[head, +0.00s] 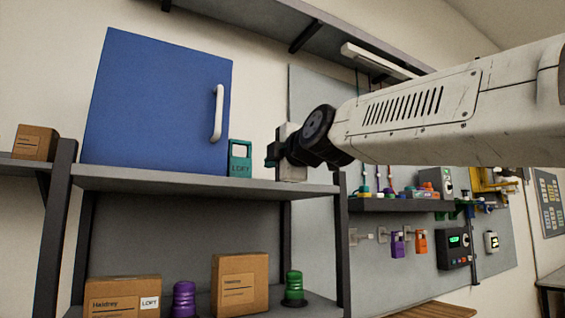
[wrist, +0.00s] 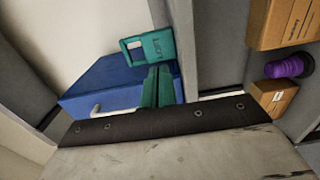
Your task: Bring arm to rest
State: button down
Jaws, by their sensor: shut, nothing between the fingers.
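My arm reaches in from the right in the head view. My gripper (head: 271,156) is at its end, above the right end of the upper shelf (head: 200,181). In the wrist view the two teal fingers (wrist: 158,72) are together with nothing between them.
A blue cabinet (head: 155,100) with a white handle stands on the upper shelf. Boxes (head: 240,285), a purple piece (head: 184,300) and a green piece (head: 294,287) sit below. A wall board (head: 375,275) with phones and devices is behind my arm. An overhead shelf (head: 250,25) runs above.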

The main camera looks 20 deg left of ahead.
jog(key=shift+w+d, duration=0.3)
jog(key=shift+d, duration=0.2)
jog(key=shift+w+d, duration=0.25)
jog(key=shift+d, duration=0.25)
notch_tip(320, 180, down, 13)
jog(key=s+m+g+h, duration=0.2)
jog(key=m+g, duration=0.2)
jog(key=m, duration=0.2)
jog(key=s+d+f+m+g+h, duration=0.2)
jog(key=s+d+f+m, duration=0.15)
jog(key=d+f, duration=0.3)
jog(key=s+d+f+m+g+h, duration=0.1)
jog(key=s+d+f+m+h, duration=0.2)
jog(key=d+f, duration=0.35)
jog(key=s+d+f+m+g+h, duration=0.2)
jog(key=s+d+f+m, duration=0.5)
jog(key=s+d+f, duration=0.3)
jog(key=s+d+f+m+g+h, duration=0.2)
jog(key=s+d+f+m, duration=0.5)
jog(key=s+d+f, duration=0.4)
jog(key=s+d+h, duration=0.1)
jog(key=s+d, duration=0.4)
jog(key=d, duration=0.4)
jog(key=shift+f+g+h, duration=0.15)
jog(key=shift+g+h, duration=0.15)
